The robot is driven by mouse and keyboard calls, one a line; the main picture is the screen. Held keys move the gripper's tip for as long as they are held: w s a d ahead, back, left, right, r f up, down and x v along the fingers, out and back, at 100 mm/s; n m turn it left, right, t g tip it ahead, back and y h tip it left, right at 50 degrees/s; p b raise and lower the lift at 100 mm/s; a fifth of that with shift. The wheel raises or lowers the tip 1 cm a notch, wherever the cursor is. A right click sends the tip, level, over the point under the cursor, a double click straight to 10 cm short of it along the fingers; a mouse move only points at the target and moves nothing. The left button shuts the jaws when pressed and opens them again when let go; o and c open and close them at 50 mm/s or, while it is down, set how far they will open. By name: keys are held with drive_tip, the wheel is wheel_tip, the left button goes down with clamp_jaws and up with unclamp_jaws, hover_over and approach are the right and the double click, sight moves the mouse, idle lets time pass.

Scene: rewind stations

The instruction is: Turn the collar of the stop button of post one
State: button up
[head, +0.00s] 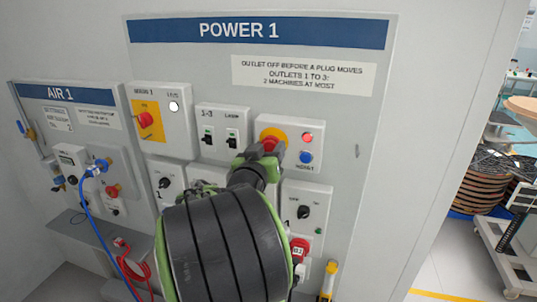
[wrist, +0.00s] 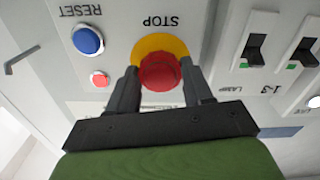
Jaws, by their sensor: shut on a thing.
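The stop button (wrist: 160,73) is a red mushroom knob on a yellow round collar (wrist: 160,44), on a grey box marked STOP. In the wrist view, which is upside down, my gripper (wrist: 160,80) has one finger on each side of the red knob, shut on it. In the head view the yellow collar (head: 272,134) shows above my gripper (head: 268,150), on the POWER 1 panel (head: 365,150). My arm and gripper hide most of the red knob there.
A blue reset button (head: 306,157) and a red lamp (head: 307,138) sit right of the stop button. A switch box (head: 222,128) is on its left. More outlets and switches lie below. The AIR 1 panel (head: 90,120) with hoses is at left. Open floor (head: 425,270) shows at right.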

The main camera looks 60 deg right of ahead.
drive_tip(key=m+b, duration=0.6)
drive_tip(key=b, duration=0.4)
drive_tip(key=shift+f, duration=0.15)
drive_tip(key=shift+m+b, duration=0.3)
drive_tip(key=o, duration=1)
drive_tip(key=shift+o, duration=0.2)
drive_tip(key=s+a+b, duration=0.1)
drive_tip(key=s+a, duration=0.1)
drive_tip(key=a, duration=1.3)
drive_tip(key=shift+s+a, duration=0.2)
drive_tip(key=shift+a, duration=0.1)
